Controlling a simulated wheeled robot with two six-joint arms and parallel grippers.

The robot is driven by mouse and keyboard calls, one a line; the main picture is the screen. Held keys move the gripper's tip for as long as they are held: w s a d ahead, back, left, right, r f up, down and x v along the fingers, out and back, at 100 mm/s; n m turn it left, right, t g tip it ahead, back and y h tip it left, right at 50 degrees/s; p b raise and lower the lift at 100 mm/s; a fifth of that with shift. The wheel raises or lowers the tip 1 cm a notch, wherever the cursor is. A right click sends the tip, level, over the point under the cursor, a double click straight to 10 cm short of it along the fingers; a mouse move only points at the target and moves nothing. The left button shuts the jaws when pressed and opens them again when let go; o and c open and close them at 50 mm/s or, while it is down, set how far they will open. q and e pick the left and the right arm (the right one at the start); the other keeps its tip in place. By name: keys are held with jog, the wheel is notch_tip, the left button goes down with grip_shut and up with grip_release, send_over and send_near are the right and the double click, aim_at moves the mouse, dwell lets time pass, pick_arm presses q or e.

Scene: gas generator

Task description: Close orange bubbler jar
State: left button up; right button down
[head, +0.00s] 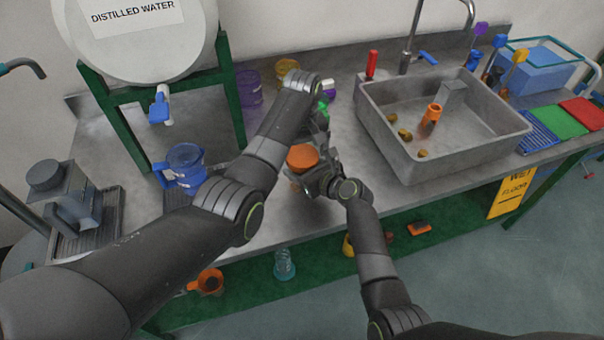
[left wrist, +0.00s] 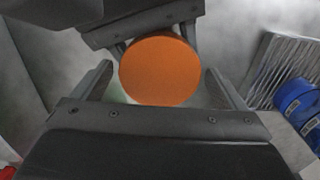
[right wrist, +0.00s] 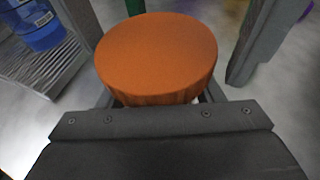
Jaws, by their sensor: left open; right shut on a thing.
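The orange bubbler jar's round orange lid (head: 303,157) shows on top of the jar, beside the bench's front edge. My right gripper (head: 318,178) is shut on the jar below the lid. In the right wrist view the lid (right wrist: 156,58) hides the jar body and the fingertips. My left gripper (head: 312,143) is above the lid, pointing down and open. In the left wrist view its fingers stand on either side of the lid (left wrist: 160,70), with gaps showing. Whether the lid is seated fully on the jar cannot be told.
A blue pitcher (head: 185,160) stands to the left on the bench. A grey sink (head: 450,155) is to the right. Purple (head: 248,88) and yellow (head: 287,68) jars stand behind my left arm. A distilled water tank (head: 140,35) is at the back left.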

pick_arm(q)
jog(key=shift+c, duration=0.2)
jog(key=c, duration=0.9)
jog(key=shift+m, duration=1.6)
jog(key=shift+c, duration=0.3)
jog(key=o, duration=1.1)
jog(key=shift+d+r, duration=0.1)
jog(key=shift+r, duration=2.15)
jog(key=shift+c, duration=0.5)
